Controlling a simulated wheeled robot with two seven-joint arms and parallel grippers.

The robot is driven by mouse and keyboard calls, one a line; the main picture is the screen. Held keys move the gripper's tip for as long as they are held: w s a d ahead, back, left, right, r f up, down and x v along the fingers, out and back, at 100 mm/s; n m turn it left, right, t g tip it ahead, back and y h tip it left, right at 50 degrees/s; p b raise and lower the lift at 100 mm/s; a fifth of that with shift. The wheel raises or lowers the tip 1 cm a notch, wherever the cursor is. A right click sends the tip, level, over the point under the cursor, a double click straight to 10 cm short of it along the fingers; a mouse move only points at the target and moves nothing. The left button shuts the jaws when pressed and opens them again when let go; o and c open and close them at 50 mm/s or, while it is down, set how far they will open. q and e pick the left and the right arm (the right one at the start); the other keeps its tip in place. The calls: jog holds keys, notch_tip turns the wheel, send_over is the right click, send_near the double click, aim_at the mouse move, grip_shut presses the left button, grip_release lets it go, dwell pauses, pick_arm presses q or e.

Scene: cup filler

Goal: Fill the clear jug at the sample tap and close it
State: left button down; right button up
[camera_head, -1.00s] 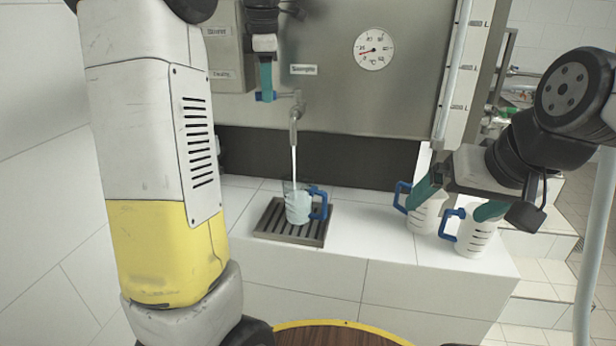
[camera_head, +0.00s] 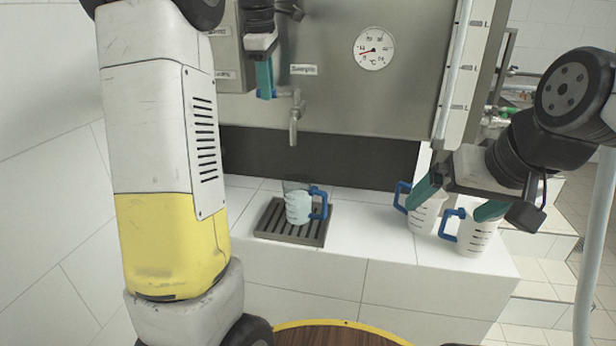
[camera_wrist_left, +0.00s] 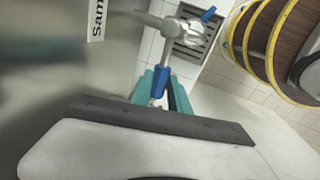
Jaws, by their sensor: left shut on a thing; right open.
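The clear jug (camera_head: 298,206) with a blue handle stands upright on the drain grate (camera_head: 262,232), under the sample tap (camera_head: 294,122). It holds pale liquid up to part of its height, and nothing runs from the spout. The jug also shows in the left wrist view (camera_wrist_left: 189,37). My left gripper (camera_head: 264,90) is up at the tap, shut on the blue tap lever (camera_wrist_left: 162,80) between its teal fingers. My right gripper (camera_head: 456,200) is open in front of two jugs at the right.
Two whitish jugs (camera_head: 424,214) (camera_head: 474,238) with blue handles stand on the white tiled counter (camera_head: 365,225) at the right, partly behind my right fingers. A steel tank (camera_head: 345,90) with a dial gauge (camera_head: 374,49) rises behind. The counter between grate and jugs is clear.

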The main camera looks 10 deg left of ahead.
pick_arm(q)
jog(key=shift+w+m, duration=0.45)
jog(key=shift+m, duration=0.25)
jog(key=shift+w+r, duration=0.1)
jog(key=shift+w, duration=0.05)
jog(key=c, duration=1.1)
grip_release()
jog(key=shift+w, duration=0.15)
jog(key=r, duration=0.2)
jog(key=s+r, duration=0.1)
jog(key=r, duration=0.4)
jog(key=shift+s+r, duration=0.25)
jog(key=shift+s, duration=0.1)
